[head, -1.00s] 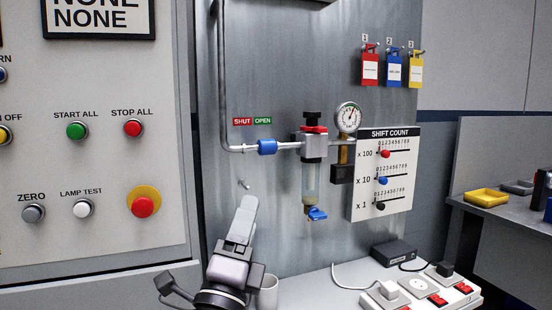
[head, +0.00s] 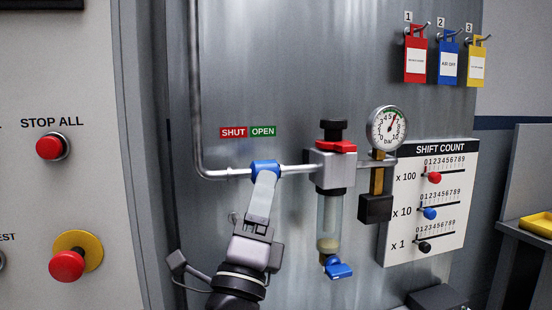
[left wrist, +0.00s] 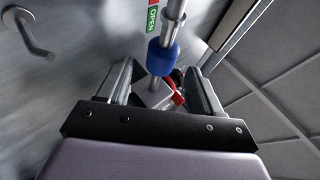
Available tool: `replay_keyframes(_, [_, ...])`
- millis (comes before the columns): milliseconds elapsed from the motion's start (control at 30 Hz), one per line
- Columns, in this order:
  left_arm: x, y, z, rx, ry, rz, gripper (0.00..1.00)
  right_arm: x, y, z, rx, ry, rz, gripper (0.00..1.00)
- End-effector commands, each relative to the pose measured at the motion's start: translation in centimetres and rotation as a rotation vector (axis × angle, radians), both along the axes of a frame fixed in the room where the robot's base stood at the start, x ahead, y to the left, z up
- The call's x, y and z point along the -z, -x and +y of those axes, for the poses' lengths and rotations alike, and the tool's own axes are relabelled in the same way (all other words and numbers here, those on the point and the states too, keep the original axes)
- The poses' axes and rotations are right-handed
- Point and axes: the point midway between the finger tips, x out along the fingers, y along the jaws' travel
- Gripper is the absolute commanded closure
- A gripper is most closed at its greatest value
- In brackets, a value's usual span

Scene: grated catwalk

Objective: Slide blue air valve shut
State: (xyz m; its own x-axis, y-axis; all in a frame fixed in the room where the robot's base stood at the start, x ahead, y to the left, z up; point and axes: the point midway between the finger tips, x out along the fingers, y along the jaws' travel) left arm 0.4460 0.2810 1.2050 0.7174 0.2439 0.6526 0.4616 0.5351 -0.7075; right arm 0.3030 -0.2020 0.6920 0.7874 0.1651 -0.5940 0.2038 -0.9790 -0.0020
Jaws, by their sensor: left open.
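The blue air valve (head: 264,164) is a short sleeve on the horizontal metal pipe (head: 293,169). It sits below the green OPEN label (head: 263,131), with the red SHUT label (head: 234,132) to the left. My left gripper (head: 264,182) comes up from below, its fingertips overlapping the valve's lower part in the head view. In the left wrist view, the open fingers (left wrist: 161,80) point toward the pipe, and the blue valve (left wrist: 163,57) shows in line with the gap between them. I cannot tell whether they touch it. My right gripper is not in view.
Right of the valve stand a filter unit with a red ring (head: 336,148) and blue tap (head: 338,269), a pressure gauge (head: 387,127) and a shift count board (head: 455,160). Colored tags (head: 448,63) hang above. A button panel (head: 75,190) is at left.

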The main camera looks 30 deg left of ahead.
Motion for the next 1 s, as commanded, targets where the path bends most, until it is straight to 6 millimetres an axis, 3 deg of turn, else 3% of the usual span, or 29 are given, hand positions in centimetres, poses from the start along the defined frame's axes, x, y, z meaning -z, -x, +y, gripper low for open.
replay_keyframes(500, [-4.3, -4.5, 1.5, 0.0, -0.001, -0.001, 0.35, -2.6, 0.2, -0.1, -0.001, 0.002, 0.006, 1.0])
replay_keyframes(867, [-4.6, -5.1, 1.7, 0.001, 0.001, 0.001, 0.35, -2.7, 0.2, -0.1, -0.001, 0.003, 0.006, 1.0])
replay_keyframes(900, [-4.6, -5.1, 1.7, 0.001, 0.001, 0.001, 0.38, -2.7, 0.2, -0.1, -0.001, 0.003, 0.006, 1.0])
replay_keyframes(1000, [-4.6, -5.1, 1.7, 0.001, 0.001, 0.001, 0.71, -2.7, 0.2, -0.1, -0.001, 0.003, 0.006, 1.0])
